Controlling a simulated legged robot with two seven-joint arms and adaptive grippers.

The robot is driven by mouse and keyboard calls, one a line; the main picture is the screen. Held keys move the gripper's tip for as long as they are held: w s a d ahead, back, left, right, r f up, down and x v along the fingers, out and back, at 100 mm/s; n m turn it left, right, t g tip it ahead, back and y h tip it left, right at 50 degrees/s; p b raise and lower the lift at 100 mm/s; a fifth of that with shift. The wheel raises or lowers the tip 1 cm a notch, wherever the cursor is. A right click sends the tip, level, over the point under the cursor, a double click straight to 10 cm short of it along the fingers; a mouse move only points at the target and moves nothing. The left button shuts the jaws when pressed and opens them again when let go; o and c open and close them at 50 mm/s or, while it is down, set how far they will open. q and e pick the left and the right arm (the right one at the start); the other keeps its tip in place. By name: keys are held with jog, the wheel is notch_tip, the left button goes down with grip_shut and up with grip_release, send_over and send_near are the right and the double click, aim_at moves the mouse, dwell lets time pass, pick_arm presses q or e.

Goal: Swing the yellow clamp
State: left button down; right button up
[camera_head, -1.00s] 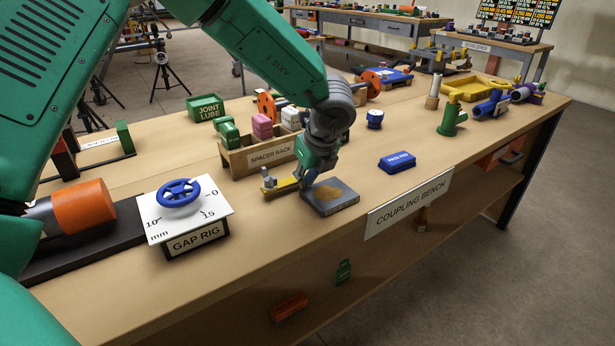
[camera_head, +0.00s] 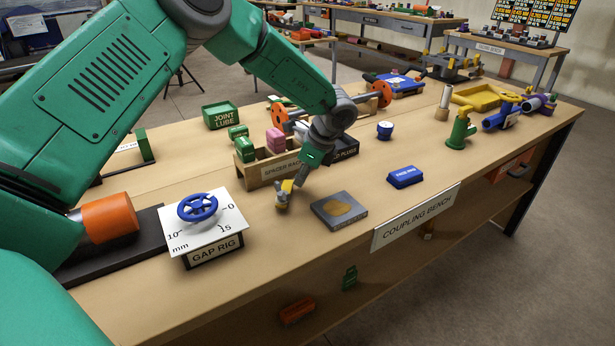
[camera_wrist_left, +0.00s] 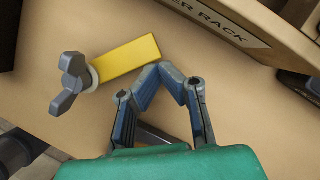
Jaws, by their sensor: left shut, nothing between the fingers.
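The yellow clamp (camera_head: 288,186) is a flat bar with a grey wing-shaped knob (camera_head: 281,198) at its near end. It lies low over the bench, pointing away toward the spacer rack. In the left wrist view the whole yellow bar (camera_wrist_left: 127,61) and the grey knob (camera_wrist_left: 70,84) show. My left gripper (camera_head: 299,182) reaches down at the bar's right side. In the wrist view its fingertips (camera_wrist_left: 162,69) are together and empty, close to the bar's far end from the knob. I cannot tell whether they touch it. My right gripper is out of view.
The spacer rack (camera_head: 268,173) stands just behind the clamp. A grey plate (camera_head: 340,210) with a tan patch lies to the right, clear of the bar. The gap rig (camera_head: 214,256) is at the left. A blue block (camera_head: 405,177) lies farther right. Bench between them is bare.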

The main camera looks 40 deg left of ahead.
pick_arm(q)
jog(key=shift+a+p, duration=0.35)
jog(key=shift+a, duration=0.35)
jog(key=shift+a, duration=0.1)
